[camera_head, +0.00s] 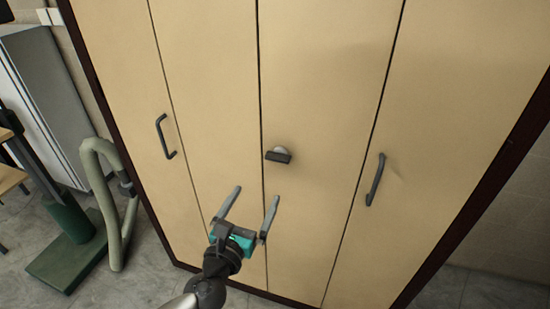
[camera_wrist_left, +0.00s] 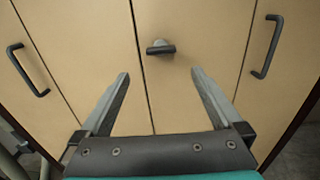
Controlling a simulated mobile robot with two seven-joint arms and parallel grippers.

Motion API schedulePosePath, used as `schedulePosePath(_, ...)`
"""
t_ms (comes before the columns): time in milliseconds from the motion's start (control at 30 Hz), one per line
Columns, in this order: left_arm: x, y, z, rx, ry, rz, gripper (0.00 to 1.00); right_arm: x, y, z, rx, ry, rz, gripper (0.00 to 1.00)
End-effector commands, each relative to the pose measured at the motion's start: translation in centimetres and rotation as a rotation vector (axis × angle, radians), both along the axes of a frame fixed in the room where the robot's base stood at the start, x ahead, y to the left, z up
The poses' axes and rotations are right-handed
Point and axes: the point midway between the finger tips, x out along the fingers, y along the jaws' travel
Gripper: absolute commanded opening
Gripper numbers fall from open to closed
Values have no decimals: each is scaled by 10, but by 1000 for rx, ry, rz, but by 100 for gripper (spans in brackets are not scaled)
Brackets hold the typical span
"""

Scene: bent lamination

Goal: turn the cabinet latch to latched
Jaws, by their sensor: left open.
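My left gripper (camera_head: 250,196) is open and empty, below and a little left of the latch in the head view. Its fingers (camera_wrist_left: 160,75) point toward the door and are apart from the latch. My right gripper is not in view.
The tan cabinet (camera_head: 330,60) has dark bar handles at left (camera_head: 165,136) and right (camera_head: 375,180). A green-based stand (camera_head: 67,258) with a pale bent tube (camera_head: 108,190) stands on the tiled floor at left, near a grey cabinet (camera_head: 45,95). The space before the latch is clear.

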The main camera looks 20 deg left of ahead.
Motion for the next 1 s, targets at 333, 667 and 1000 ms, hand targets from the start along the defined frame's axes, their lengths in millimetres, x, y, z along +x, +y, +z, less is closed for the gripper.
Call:
schedulePosePath(333, 47, -2, 1, -3, -1, 0, 100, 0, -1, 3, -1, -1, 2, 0)
schedulePosePath(667, 100, -4, -1, -5, 0, 1, 100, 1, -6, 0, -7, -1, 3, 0)
schedulePosePath(1000, 142, -5, -2, -5, 2, 0, 100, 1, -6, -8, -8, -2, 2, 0)
